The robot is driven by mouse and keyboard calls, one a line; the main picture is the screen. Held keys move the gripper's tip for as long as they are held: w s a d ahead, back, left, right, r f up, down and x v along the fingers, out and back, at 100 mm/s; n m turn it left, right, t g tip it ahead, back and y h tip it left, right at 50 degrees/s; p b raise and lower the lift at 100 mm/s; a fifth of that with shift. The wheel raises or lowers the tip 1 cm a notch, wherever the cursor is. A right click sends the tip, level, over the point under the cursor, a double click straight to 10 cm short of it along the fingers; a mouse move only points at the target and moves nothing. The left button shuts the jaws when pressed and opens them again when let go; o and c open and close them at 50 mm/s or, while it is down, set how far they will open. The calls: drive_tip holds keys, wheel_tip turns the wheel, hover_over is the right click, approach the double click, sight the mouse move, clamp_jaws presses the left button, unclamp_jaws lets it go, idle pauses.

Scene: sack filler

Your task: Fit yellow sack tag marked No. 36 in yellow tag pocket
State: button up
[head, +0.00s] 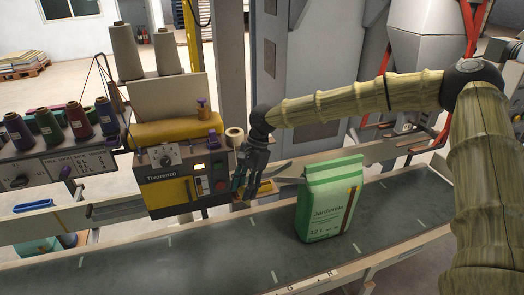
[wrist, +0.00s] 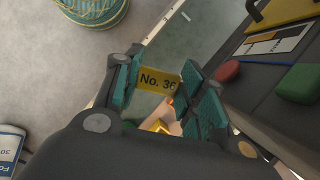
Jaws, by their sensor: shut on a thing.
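My gripper (head: 243,190) is in front of the right side of the sewing machine, above the belt. In the wrist view its teal fingers (wrist: 160,82) are shut on the yellow sack tag (wrist: 157,80), which reads "No. 36" in dark print. The tag sits between the two fingers. A small yellow piece (wrist: 158,126) shows lower down between the fingers, partly hidden; I cannot tell whether it is the yellow tag pocket. In the head view, a yellow piece (head: 265,188) shows just right of the gripper, partly covered.
The machine (head: 160,198) has a yellow panel and buttons; its red button (wrist: 228,70) and green button (wrist: 299,83) are close right of the fingers in the wrist view. A green sack (head: 325,210) stands on the dark belt (head: 205,260) to the right. Thread spools (head: 48,128) stand left.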

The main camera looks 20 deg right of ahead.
drive_tip(key=w+d+r+m+t+h+p, duration=0.2)
drive_tip(key=w+d+r+m+t, duration=0.15)
drive_tip(key=m, duration=0.85)
drive_tip(key=w+d+r+m+t+h+p, duration=0.25)
drive_tip(key=w+d+m, duration=0.2)
drive_tip(key=m, duration=0.65)
drive_tip(key=shift+y, duration=0.35)
drive_tip(key=shift+s+d+f+b, duration=0.15)
drive_tip(key=shift+s+f+b, duration=0.05)
drive_tip(key=shift+f+b, duration=1.15)
drive_tip(key=shift+s+d+f+b, duration=0.1)
drive_tip(key=shift+s+f+b, duration=0.05)
drive_tip(key=shift+f+b, duration=1.15)
drive_tip(key=shift+f+p, duration=0.15)
drive_tip(key=shift+p, duration=0.15)
drive_tip(key=shift+w+t, duration=0.15)
drive_tip(key=shift+t, duration=0.15)
drive_tip(key=shift+f+b, duration=0.25)
drive_tip(key=shift+b, duration=0.05)
drive_tip(key=shift+f+b, duration=0.3)
drive_tip(key=shift+f, duration=0.05)
